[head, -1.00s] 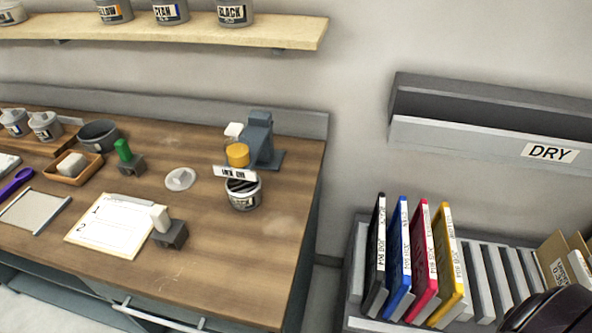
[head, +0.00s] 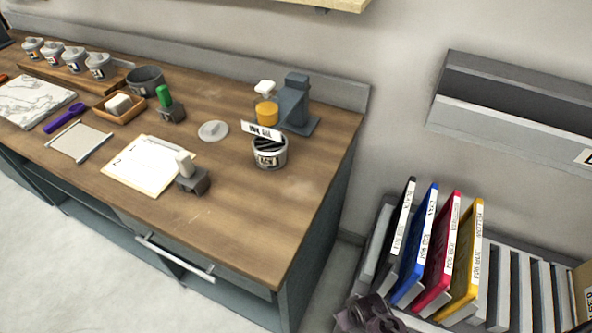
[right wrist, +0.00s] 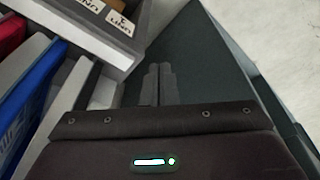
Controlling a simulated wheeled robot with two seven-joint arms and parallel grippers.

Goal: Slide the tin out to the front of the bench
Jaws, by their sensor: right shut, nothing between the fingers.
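An open grey tin (head: 268,158) with black contents and a white label stands upright on the wooden bench (head: 215,215), toward its right end. A white label strip (head: 262,131) shows at its back rim. Several smaller lidded tins (head: 75,60) stand on a board at the back left. My right gripper (head: 368,312) is at the bottom of the head view, right of the bench and well apart from the open tin. In the right wrist view its fingers (right wrist: 160,82) are together and empty. My left gripper is not in view.
A grey stand (head: 295,103) with an amber container (head: 266,112) is just behind the tin. A pale round lid (head: 213,130) and a stamp block (head: 192,180) lie to its left. The bench front right is clear. A rack of coloured frames (head: 440,250) stands right of the bench.

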